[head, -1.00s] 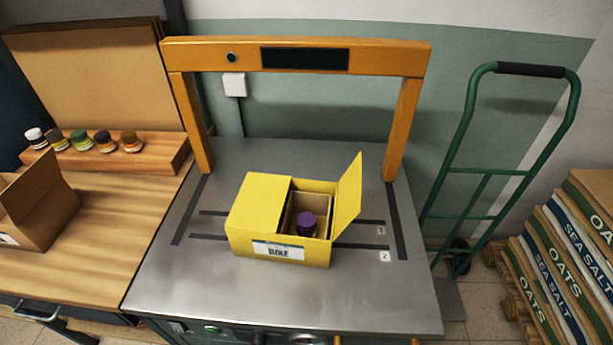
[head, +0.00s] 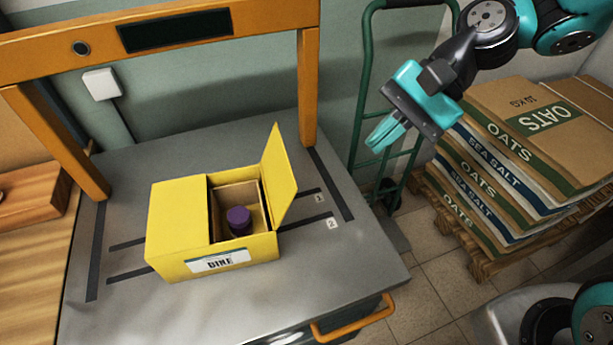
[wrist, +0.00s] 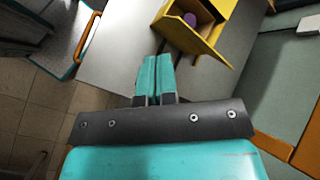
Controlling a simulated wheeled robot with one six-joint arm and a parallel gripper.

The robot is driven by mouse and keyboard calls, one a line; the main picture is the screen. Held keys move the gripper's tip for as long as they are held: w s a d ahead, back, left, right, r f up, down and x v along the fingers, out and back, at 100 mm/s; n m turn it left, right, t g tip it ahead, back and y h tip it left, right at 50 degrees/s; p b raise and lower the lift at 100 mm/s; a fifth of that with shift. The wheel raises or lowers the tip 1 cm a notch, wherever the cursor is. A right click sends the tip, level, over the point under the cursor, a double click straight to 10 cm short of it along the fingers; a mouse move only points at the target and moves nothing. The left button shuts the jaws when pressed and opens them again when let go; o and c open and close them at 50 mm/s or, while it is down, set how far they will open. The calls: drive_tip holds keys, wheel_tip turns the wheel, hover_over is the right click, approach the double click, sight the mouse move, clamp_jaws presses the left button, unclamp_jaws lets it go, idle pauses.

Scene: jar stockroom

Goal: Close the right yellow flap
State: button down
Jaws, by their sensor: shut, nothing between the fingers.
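The yellow box (head: 214,262) stands on the grey metal table, with a white label on its front. Its left flap (head: 178,210) lies flat, closed over the left half. Its right flap (head: 281,172) stands up, tilted slightly outward to the right. Through the open right half I see a cardboard insert and a jar with a purple lid (head: 239,218). My gripper (head: 383,136) is shut and empty, in the air right of the box and apart from the flap. The wrist view shows its teal fingers (wrist: 154,80) together, with the right flap (wrist: 193,43) beyond them.
An orange frame (head: 308,85) arches over the back of the table (head: 330,268). A green hand truck (head: 362,100) and a pallet of stacked sacks (head: 500,160) stand to the right. The table is clear around the box.

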drive_tip(key=w+d+f+m+y+b, duration=0.25)
drive_tip(key=w+f+m+y, duration=0.3)
drive_tip(key=f+m, duration=0.35)
drive_tip(key=m+p, duration=0.1)
drive_tip(key=p, duration=0.2)
approach(291, 179)
drive_tip(key=shift+h, duration=0.45)
drive_tip(key=x, duration=0.5)
drive_tip(key=shift+w+a+f, duration=0.25)
drive_tip(key=shift+f, duration=0.2)
drive_tip(key=shift+a+r, duration=0.1)
drive_tip(key=shift+a, duration=0.5)
drive_tip(key=shift+p, duration=0.3)
